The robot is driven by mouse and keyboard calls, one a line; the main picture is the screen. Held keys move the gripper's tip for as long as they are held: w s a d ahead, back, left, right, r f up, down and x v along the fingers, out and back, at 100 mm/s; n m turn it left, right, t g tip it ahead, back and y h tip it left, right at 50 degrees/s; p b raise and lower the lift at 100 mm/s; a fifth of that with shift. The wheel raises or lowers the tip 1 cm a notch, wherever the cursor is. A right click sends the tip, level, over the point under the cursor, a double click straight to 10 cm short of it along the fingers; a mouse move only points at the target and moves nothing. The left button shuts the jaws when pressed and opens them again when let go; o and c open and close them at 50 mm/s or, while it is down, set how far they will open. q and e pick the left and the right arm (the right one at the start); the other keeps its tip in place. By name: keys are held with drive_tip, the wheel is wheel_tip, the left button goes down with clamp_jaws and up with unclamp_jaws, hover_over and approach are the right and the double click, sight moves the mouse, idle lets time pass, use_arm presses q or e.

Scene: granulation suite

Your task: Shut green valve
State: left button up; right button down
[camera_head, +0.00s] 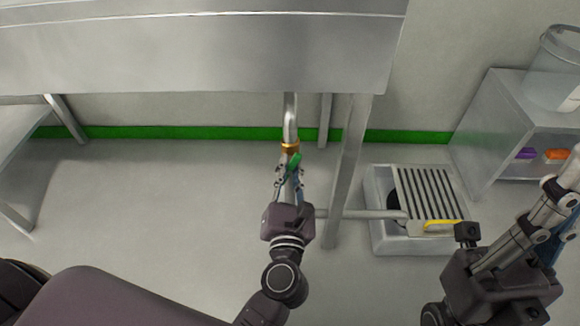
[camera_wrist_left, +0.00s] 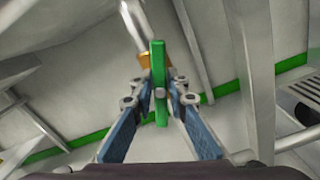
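The green valve (camera_head: 295,160) has a bar-shaped green handle on the vertical pipe below the steel vessel, just under a brass-coloured fitting (camera_head: 290,148). In the left wrist view the handle (camera_wrist_left: 159,65) stands upright in the picture, roughly in line with the pipe. My left gripper (camera_head: 288,172) is at the handle. Its two fingers (camera_wrist_left: 160,88) close in from both sides and appear to touch it. The fingers partly hide the valve body. My right gripper (camera_head: 568,190) is at the right edge, away from the valve; its fingertips are not clear.
A steel leg (camera_head: 349,170) stands just right of the valve. A horizontal pipe (camera_head: 365,214) runs right to a yellow part (camera_head: 440,225) above a grated floor drain (camera_head: 378,235). A shelf unit (camera_head: 500,110) with a clear bucket (camera_head: 555,70) stands right. Floor at left is free.

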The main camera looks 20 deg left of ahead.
use_arm(q)
clamp_jaws()
